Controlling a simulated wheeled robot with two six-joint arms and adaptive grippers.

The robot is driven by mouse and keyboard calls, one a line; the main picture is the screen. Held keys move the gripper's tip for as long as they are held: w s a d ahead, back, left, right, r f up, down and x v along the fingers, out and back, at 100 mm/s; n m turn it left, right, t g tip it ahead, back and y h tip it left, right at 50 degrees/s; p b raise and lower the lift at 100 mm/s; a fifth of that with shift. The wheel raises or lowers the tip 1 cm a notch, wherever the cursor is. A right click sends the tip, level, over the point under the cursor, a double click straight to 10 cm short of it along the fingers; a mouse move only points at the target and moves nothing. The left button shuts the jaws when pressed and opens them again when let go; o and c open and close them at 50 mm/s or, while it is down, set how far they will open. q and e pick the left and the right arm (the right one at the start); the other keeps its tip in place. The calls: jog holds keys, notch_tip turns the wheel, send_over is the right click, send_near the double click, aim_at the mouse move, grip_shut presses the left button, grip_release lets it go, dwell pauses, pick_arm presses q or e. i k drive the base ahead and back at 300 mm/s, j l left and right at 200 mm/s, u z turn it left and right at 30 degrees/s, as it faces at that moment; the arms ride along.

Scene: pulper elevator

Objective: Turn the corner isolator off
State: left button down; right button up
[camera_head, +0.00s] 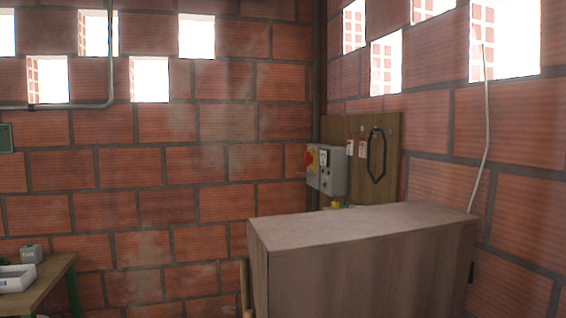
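A grey control box (327,170) is mounted on a wooden board (390,132) in the corner of the brick walls. A red rotary knob (310,159) with some yellow around it sits on the box's left face; it looks like the isolator. Its exact handle position is too small to tell. The box's front face carries small buttons or indicators. Neither of my grippers shows in the head view.
A wooden cabinet (365,265) stands in front of the board and hides its lower part. A table (50,285) with a white tray (17,278) and a small grey box (32,253) is at lower left. A black loop (377,155) and white tags hang on the board.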

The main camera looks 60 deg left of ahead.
aim_at(309, 159)
jog(key=u, duration=1.95)
jog(key=j+z, duration=0.1)
jog(key=z, duration=0.35)
jog(key=j+z, duration=0.1)
jog(key=z, duration=0.4)
jog(key=j+z, duration=0.15)
jog(key=z, duration=0.3)
jog(key=j+z, duration=0.1)
jog(key=z, duration=0.4)
jog(key=j+z, duration=0.1)
jog(key=z, duration=0.35)
jog(key=k+j+z, duration=0.1)
jog(key=z, duration=0.85)
jog(key=k+z, duration=0.1)
jog(key=z, duration=0.35)
jog(key=k+j+z, duration=0.5)
jog(key=k+z, duration=0.35)
jog(key=k, duration=0.15)
jog(key=k+z, duration=0.4)
jog(key=k+l+z, duration=0.2)
jog(key=k+z, duration=0.25)
jog(key=k, duration=0.2)
jog(key=k+l+z, duration=0.4)
jog(key=k+j+u, duration=0.1)
jog(key=k+u, duration=0.3)
jog(key=k+j+u, duration=0.25)
jog(key=k+u, duration=0.15)
jog(key=k+j+u, duration=0.75)
jog(key=j, duration=0.1)
